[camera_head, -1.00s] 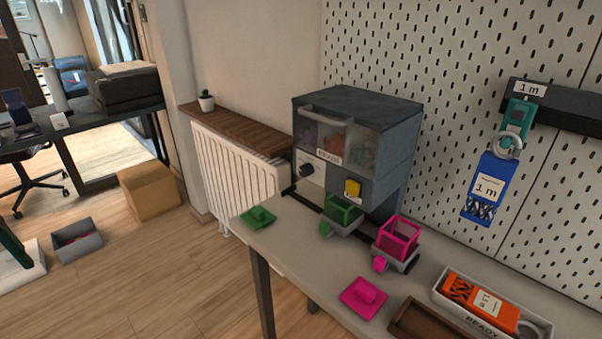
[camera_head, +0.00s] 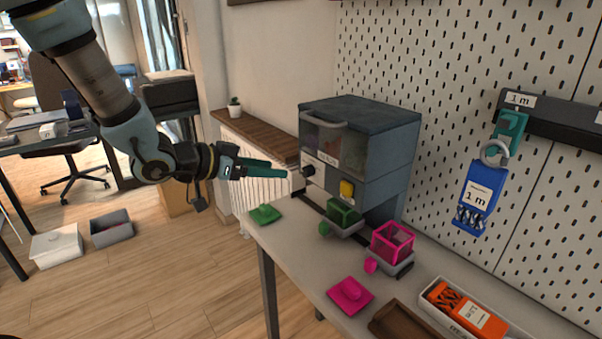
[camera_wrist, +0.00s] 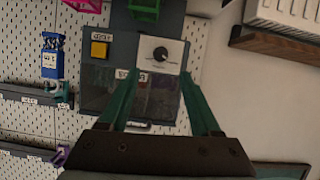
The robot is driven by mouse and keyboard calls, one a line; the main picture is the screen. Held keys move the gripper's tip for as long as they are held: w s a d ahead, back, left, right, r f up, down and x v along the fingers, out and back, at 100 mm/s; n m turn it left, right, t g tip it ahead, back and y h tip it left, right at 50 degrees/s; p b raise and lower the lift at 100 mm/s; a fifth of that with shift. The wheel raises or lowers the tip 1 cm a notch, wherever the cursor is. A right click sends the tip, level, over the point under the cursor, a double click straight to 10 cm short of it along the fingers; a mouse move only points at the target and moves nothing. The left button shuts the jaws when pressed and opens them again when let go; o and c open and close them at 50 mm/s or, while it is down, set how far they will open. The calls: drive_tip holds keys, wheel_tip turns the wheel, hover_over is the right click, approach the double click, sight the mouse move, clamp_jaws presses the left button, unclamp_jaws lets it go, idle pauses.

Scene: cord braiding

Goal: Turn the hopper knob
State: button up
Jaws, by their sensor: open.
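The hopper (camera_head: 358,150) is a dark grey box with a clear front window, standing at the back of the table against the pegboard. Its black knob (camera_head: 308,171) is on a pale plate on the front, left of a yellow button (camera_head: 346,189). In the wrist view the knob (camera_wrist: 160,53) appears upside down, with a dial scale around it. My gripper (camera_head: 284,169) has green fingers, is empty and points at the knob from the left, apart from it. In the wrist view the open fingers (camera_wrist: 160,88) spread either side below the knob plate.
A green box (camera_head: 343,214) sits below the hopper and a pink box (camera_head: 392,242) beside it. A green lid (camera_head: 265,214) and a pink lid (camera_head: 350,293) lie near the table's edge. A radiator (camera_head: 262,180) with a wooden shelf stands behind my gripper.

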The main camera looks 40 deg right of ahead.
sight(304, 172)
drive_tip(key=x, duration=0.8)
drive_tip(key=shift+d+f+p, duration=0.25)
drive_tip(key=shift+d+p, duration=0.05)
drive_tip(key=shift+d, duration=0.05)
clamp_jaws()
